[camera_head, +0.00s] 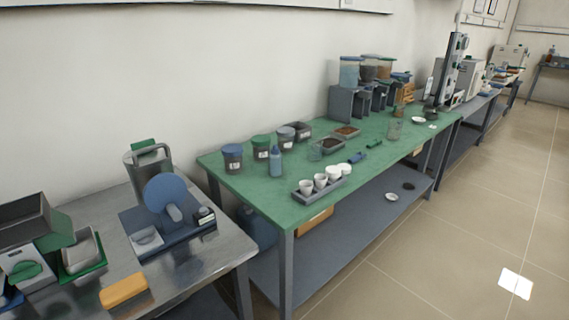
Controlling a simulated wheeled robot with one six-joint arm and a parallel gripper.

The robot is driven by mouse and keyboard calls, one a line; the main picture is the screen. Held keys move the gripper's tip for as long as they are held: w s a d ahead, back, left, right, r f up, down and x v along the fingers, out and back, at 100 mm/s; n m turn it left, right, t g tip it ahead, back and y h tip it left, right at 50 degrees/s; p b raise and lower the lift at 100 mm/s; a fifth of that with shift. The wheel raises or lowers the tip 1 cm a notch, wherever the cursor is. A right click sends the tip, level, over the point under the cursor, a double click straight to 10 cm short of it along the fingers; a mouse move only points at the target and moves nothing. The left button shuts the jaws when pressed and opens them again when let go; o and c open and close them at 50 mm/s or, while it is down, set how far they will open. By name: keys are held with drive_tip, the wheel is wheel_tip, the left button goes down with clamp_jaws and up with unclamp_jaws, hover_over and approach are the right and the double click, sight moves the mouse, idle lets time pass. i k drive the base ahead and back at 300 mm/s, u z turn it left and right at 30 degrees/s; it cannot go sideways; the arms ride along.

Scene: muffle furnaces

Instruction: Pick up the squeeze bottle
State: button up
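The squeeze bottle (275,162) is small and blue with a narrow tip. It stands upright on the green tabletop (240,187) near the table's left end, in front of several dark jars with blue or green lids. Part of the jars is behind it. My gripper is not in view.
A grey tray with white cups (321,182) is at the front edge, right of the bottle. Dark jars (232,157) stand behind and left. A steel table (190,262) with a blue disc device (167,194) is at left. The tiled floor (440,260) in front is mostly clear.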

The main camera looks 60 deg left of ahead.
sight(275, 158)
drive_tip(key=i, duration=1.5)
drive_tip(key=u, duration=0.85)
drive_tip(key=i, duration=0.95)
drive_tip(key=u, duration=1.7)
drive_tip(key=i, duration=0.95)
drive_tip(key=u, duration=0.2)
